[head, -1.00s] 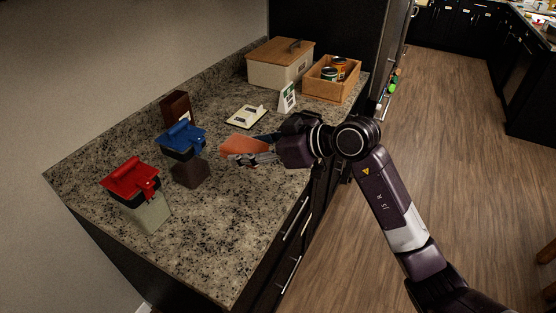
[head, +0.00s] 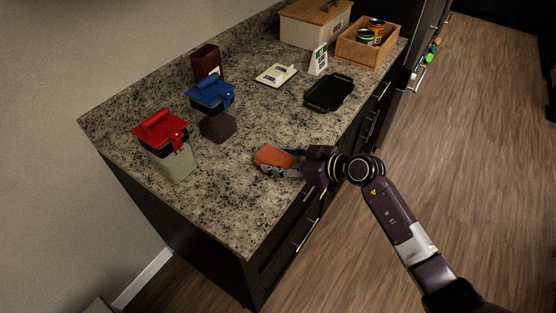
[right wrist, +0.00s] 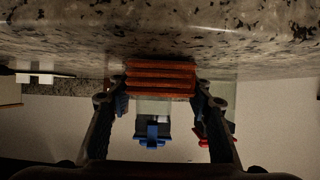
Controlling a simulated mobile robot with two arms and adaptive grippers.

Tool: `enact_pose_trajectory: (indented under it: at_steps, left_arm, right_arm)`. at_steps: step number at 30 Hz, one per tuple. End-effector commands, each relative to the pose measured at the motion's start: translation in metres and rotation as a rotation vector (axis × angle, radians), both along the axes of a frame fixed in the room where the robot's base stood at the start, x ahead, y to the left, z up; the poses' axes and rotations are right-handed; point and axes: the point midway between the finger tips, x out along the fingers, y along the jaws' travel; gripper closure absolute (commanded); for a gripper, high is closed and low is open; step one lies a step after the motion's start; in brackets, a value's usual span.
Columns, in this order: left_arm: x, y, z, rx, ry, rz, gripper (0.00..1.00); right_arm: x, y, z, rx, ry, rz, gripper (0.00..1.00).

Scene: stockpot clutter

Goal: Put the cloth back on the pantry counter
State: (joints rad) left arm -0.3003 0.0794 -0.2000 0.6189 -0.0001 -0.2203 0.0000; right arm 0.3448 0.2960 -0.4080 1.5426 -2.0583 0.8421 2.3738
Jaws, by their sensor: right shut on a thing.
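The cloth (head: 273,156) is a folded orange-red pad. My right gripper (head: 280,163) is shut on it, over the front part of the granite pantry counter (head: 240,205). In the right wrist view the layered edge of the cloth (right wrist: 160,82) shows between the two fingers, close to the counter surface (right wrist: 200,35). I cannot tell whether it touches the stone. My left gripper is not in view.
Left of the cloth stand a red-lidded container (head: 172,160), a blue-lidded container (head: 212,94) and a dark brown block (head: 217,127). Behind are a black tray (head: 329,92), a small sign (head: 318,59), a wooden crate (head: 350,50) and a lidded box (head: 302,32). The counter's near part is bare.

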Motion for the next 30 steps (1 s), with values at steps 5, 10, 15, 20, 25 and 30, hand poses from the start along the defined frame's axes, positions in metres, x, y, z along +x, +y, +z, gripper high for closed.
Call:
enact_pose_trajectory:
  at_steps: [5,10,15,20,25,30]
  left_arm:
    - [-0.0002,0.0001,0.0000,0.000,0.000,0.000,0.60]
    - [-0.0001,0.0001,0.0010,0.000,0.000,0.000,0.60]
    - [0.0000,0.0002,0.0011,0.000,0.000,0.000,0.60]
    - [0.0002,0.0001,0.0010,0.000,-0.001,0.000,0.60]
    - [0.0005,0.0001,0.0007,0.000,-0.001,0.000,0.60]
    - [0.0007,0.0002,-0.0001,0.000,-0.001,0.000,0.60]
  right_arm:
    - [0.0001,0.0002,-0.0017,0.001,-0.001,0.000,0.75]
    - [0.0000,0.0002,-0.0027,0.001,0.001,0.000,0.75]
    - [-0.0001,0.0000,-0.0047,-0.001,-0.001,0.000,0.42]
    - [-0.0001,0.0000,-0.0047,0.000,0.000,0.000,0.36]
    - [0.0001,-0.0001,-0.0040,-0.001,-0.001,0.000,0.36]
    - [-0.0050,-0.0080,0.0020,-0.002,-0.001,0.000,0.36]
